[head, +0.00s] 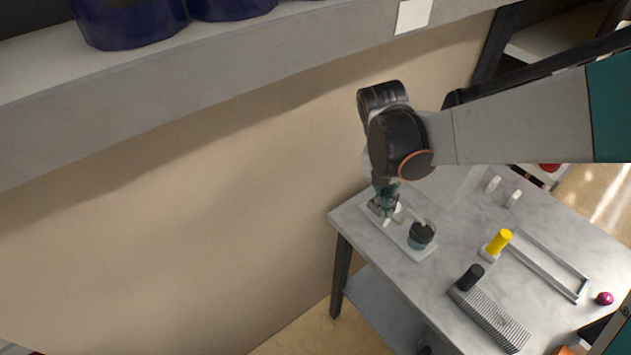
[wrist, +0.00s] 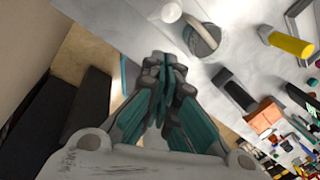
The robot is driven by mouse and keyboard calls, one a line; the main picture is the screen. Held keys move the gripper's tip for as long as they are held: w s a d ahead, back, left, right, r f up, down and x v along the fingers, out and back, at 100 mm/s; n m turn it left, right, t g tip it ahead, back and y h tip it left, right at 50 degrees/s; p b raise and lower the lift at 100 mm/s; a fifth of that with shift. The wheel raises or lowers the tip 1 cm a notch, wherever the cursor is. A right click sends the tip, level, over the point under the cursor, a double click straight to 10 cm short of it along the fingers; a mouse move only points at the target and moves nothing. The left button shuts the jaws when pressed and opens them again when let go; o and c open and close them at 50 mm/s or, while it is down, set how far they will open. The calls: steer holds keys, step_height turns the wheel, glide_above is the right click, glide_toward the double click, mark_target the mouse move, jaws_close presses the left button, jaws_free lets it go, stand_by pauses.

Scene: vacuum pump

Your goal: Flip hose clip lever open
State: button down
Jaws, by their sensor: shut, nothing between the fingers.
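My gripper (head: 385,212) points down over the left end of a pale base plate (head: 428,251) on the table. In the wrist view my gripper (wrist: 165,66) has its teal fingers closed together, with nothing between them. A dark round cup with a teal lower part (head: 421,237) stands on the plate, to the right of my gripper. A small pale piece (head: 411,213) shows between the gripper and the cup. In the wrist view a white round part (wrist: 171,12) lies just beyond the fingertips. I cannot make out the hose clip lever; my fingers may hide it.
The marble-look table (head: 455,220) also holds a yellow cylinder (head: 503,238), a black cylinder on a ribbed grey block (head: 495,318), a metal frame (head: 548,265) and a dark pink ball (head: 604,298). A beige wall stands at the left. A shelf with blue containers (head: 130,20) is above.

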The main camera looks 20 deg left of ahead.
steer(key=s+f+b, duration=0.1)
steer(key=f+b, duration=0.1)
steer(key=f, duration=0.1)
steer(key=d+f+b, duration=0.1)
steer(key=f+b, duration=0.1)
steer(key=s+f+b, duration=0.1)
steer(key=f+b, duration=0.1)
steer(key=f, duration=0.1)
steer(key=shift+s+d+f, duration=0.15)
steer(key=shift+s+f, duration=0.15)
steer(key=shift+f, duration=0.05)
steer(key=w, duration=0.1)
steer(key=w+r, duration=0.1)
steer(key=w+r+p, duration=0.1)
steer(key=shift+w, duration=0.25)
steer(key=shift+w+d, duration=0.15)
steer(key=shift+w, duration=0.1)
steer(key=shift+w+r, duration=0.1)
steer(key=shift+w, duration=0.15)
steer(key=shift+w+d, duration=0.6)
steer(key=shift+w, duration=0.25)
steer(key=shift+r, duration=0.1)
steer(key=shift+s+a, duration=0.1)
